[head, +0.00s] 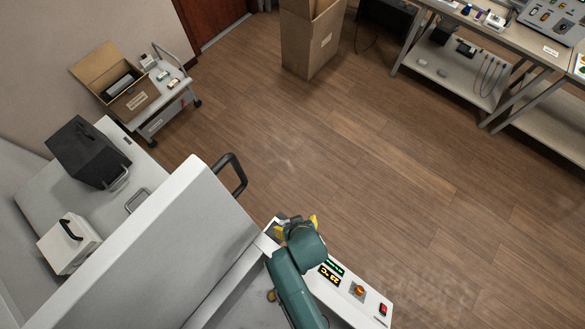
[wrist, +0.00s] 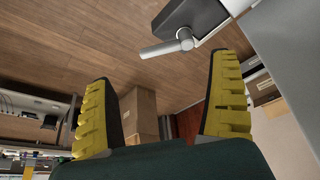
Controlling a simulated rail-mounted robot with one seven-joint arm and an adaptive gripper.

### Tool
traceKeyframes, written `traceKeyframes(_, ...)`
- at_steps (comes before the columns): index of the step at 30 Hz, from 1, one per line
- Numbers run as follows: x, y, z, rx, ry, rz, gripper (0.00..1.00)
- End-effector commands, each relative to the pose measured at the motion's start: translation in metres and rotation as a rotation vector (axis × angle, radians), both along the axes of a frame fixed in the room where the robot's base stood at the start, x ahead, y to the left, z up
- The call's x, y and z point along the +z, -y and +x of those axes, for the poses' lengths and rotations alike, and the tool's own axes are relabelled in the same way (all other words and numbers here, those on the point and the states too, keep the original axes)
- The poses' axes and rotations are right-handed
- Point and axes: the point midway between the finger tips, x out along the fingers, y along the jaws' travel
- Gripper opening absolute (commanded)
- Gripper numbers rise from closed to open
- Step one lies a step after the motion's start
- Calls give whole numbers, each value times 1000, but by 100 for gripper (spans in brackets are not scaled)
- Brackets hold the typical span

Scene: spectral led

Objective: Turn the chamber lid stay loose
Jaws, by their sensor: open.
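The chamber lid (head: 160,250) is a large light grey panel standing raised at the lower left of the head view, with a black handle (head: 236,175) on its edge. In the wrist view, a grey lever (wrist: 162,49) on a dark block (wrist: 190,17) lies just beyond my fingertips; it looks like the lid stay. My gripper (head: 298,223) has yellow-and-black fingers and is over the chamber's front edge. The wrist view shows the fingers (wrist: 166,68) wide apart with nothing between them. My arm hides part of the chamber front in the head view.
A control panel (head: 346,286) with a lit display, an orange knob (head: 359,289) and a red switch (head: 383,309) lies right of my arm. A dark box (head: 88,152) and a white case (head: 68,243) stand behind the lid.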

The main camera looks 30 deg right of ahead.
Motion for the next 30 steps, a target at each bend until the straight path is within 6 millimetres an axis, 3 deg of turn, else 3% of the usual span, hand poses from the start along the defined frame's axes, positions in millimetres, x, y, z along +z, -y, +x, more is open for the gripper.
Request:
traceKeyframes(3,-28,3,11,0,0,0,91)
traceKeyframes(9,-57,6,24,0,2,-1,91)
traceKeyframes(20,-64,7,26,0,3,0,90)
traceKeyframes(28,-64,8,26,0,1,-3,39)
traceKeyframes(30,-65,8,25,-1,0,-3,36)
